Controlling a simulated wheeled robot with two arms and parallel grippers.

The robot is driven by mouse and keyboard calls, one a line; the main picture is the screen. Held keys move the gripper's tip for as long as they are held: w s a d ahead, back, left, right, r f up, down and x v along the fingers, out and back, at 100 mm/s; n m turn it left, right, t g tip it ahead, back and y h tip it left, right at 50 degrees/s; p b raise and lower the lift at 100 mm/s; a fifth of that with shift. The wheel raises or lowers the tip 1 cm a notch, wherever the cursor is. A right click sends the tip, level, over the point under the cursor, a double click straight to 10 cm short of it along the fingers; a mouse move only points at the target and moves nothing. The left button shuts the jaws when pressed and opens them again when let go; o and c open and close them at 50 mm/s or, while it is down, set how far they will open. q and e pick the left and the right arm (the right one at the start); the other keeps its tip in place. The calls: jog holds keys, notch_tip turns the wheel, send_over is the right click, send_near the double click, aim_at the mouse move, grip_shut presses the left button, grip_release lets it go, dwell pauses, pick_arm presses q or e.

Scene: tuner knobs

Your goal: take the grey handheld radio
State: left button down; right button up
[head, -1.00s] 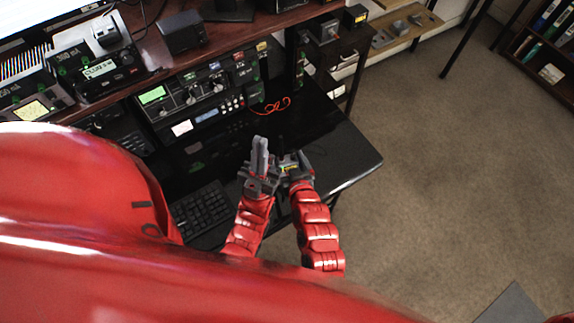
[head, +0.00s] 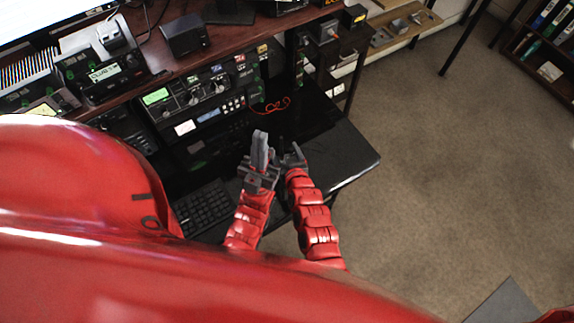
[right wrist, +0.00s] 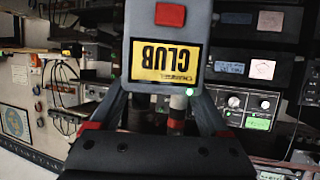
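The grey handheld radio (right wrist: 168,50) fills the top middle of the right wrist view. It has a red button and a yellow label reading CLUB upside down, and its knob end faces my wrist. The fingers of my right gripper (right wrist: 165,98) come in from both sides and meet the radio's sides near that end; they look shut on it. In the head view my right gripper (head: 293,158) is over the dark desk, and the radio is hard to make out there. My left gripper (head: 262,152) is just left of it, pointing up; its finger gap is unclear.
A black desk (head: 345,155) lies below the grippers, with a keyboard (head: 203,207) at its left. A rack radio (head: 205,95) and a red cord (head: 270,104) are behind.

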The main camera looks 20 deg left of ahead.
grip_shut()
dwell(0.3)
